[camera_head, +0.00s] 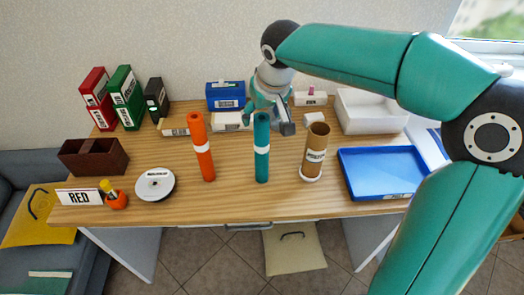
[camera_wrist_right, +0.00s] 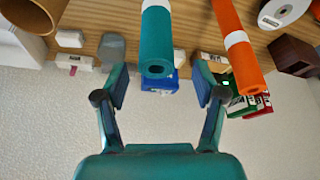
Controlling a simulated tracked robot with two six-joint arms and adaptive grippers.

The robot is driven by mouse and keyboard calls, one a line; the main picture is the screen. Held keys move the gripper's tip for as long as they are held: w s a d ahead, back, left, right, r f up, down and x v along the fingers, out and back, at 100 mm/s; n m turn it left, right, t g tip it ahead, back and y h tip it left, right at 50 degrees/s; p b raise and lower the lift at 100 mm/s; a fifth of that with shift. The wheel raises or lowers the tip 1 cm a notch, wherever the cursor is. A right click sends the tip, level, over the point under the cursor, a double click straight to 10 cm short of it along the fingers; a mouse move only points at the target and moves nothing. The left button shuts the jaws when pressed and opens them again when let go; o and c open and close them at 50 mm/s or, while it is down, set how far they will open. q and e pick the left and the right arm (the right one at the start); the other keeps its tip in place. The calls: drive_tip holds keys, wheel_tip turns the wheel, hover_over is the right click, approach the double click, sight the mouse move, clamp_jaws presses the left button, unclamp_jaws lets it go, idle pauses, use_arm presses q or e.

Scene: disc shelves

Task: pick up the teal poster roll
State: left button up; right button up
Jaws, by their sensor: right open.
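The teal poster roll (camera_head: 262,150) stands upright on the wooden desk with a white band around its middle. In the right wrist view the teal roll (camera_wrist_right: 156,45) points its hollow end toward the gap between my right fingers. My right gripper (camera_wrist_right: 160,92) is open and empty there, its fingers either side of the roll's line. In the head view my right gripper (camera_head: 272,112) is behind and above the roll's top, partly hidden. Contact cannot be told. My left gripper is not in view.
An orange roll (camera_head: 202,148) stands left of the teal one. A brown tube (camera_head: 315,145) in a white ring stands to the right. A blue tray (camera_head: 380,190), a white bin (camera_head: 372,120), a white disc (camera_head: 155,185), a brown box (camera_head: 92,163) and binders (camera_head: 127,100) also occupy the desk.

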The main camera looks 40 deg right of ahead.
drive_tip(key=shift+d+p+x, duration=0.2)
drive_tip(key=shift+p+x, duration=0.4)
drive_tip(key=shift+x, duration=2.3)
drive_tip(key=shift+r, duration=0.1)
drive_tip(key=c, duration=1.3)
